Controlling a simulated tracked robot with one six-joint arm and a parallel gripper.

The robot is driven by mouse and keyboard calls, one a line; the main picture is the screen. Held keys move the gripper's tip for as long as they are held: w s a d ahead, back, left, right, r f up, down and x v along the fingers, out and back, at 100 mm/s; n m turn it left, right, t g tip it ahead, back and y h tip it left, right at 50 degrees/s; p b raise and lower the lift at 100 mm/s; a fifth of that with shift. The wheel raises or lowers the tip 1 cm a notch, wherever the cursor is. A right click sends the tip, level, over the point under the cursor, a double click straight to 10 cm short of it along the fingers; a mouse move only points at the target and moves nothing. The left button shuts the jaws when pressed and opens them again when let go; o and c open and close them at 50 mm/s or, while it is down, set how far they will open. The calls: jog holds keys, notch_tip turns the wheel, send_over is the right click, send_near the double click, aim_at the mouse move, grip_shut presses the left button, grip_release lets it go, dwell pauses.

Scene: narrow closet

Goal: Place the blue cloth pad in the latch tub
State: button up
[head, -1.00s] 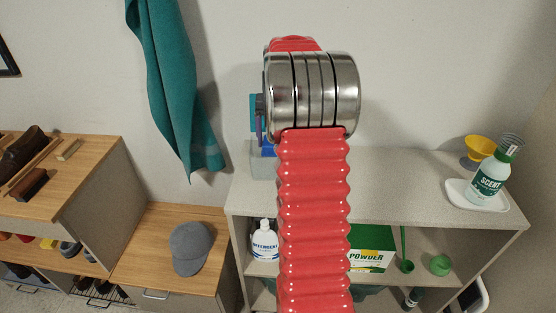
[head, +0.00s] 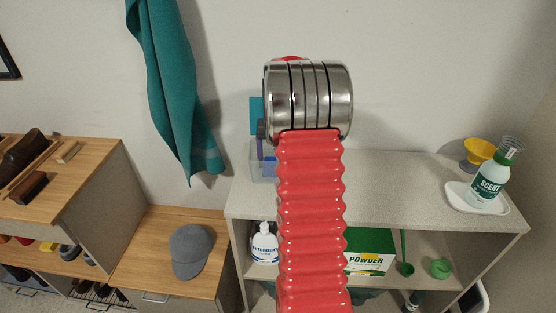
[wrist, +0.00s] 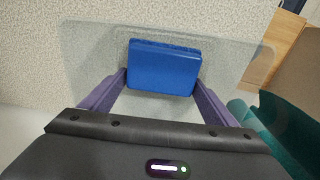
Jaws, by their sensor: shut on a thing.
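The latch tub (head: 258,171) is a clear, see-through box at the left end of the white shelf top, mostly hidden behind my arm in the head view. In the wrist view its pale translucent walls (wrist: 95,65) spread around the pad. The blue cloth pad (wrist: 160,68) is a flat blue block between the purple fingers of my gripper (wrist: 160,88). My gripper is shut on it. In the head view a gripper finger (head: 260,141) points down at the tub, and blue shows through the tub wall. I cannot tell whether the pad touches the tub floor.
A teal panel (head: 256,110) stands upright above the tub. A teal towel (head: 175,90) hangs on the wall to the left. The shelf top between is clear.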

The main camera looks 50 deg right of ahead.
jog(key=shift+f, duration=0.35)
jog(key=o, duration=1.4)
jog(key=shift+s+f, duration=0.1)
jog(key=shift+f, duration=0.1)
notch_tip(320, 180, up, 13)
jog(key=shift+r, duration=0.1)
jog(key=shift+a, duration=0.1)
